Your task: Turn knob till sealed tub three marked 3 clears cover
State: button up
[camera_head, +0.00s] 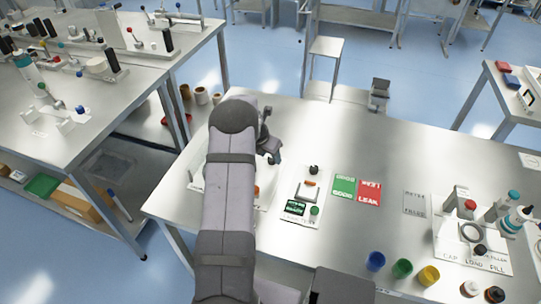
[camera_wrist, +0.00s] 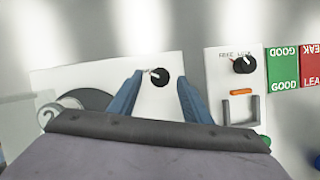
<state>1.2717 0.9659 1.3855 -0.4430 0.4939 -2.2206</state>
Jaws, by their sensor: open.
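A black knob (camera_wrist: 160,78) with a white pointer mark sits on a white panel (camera_wrist: 60,78) in the wrist view. My gripper (camera_wrist: 160,80) is open, its two blue fingers on either side of the knob with gaps showing. I cannot tell how far above the panel the fingertips are. A dark grey round cover (camera_wrist: 88,98) lies left of the knob. A pale round tub (camera_wrist: 46,115) marked with what looks like a 2 shows at the cover's left edge. No tub marked 3 is visible; my gripper body hides the panel's lower part. In the head view my arm hides most of this panel.
Right of the panel stands a tester with its own black knob (camera_wrist: 243,65), an orange piece (camera_wrist: 241,92) and a grey bracket (camera_wrist: 240,108). Green (camera_head: 344,185) and red (camera_head: 369,192) cards lie beyond. Cups and a capping station (camera_head: 480,258) stand farther right.

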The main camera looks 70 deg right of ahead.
jog(key=shift+s+d+f, duration=0.1)
jog(key=shift+d+f, duration=0.15)
jog(key=shift+f, duration=0.45)
jog(key=c, duration=1)
jog(key=shift+c, duration=0.2)
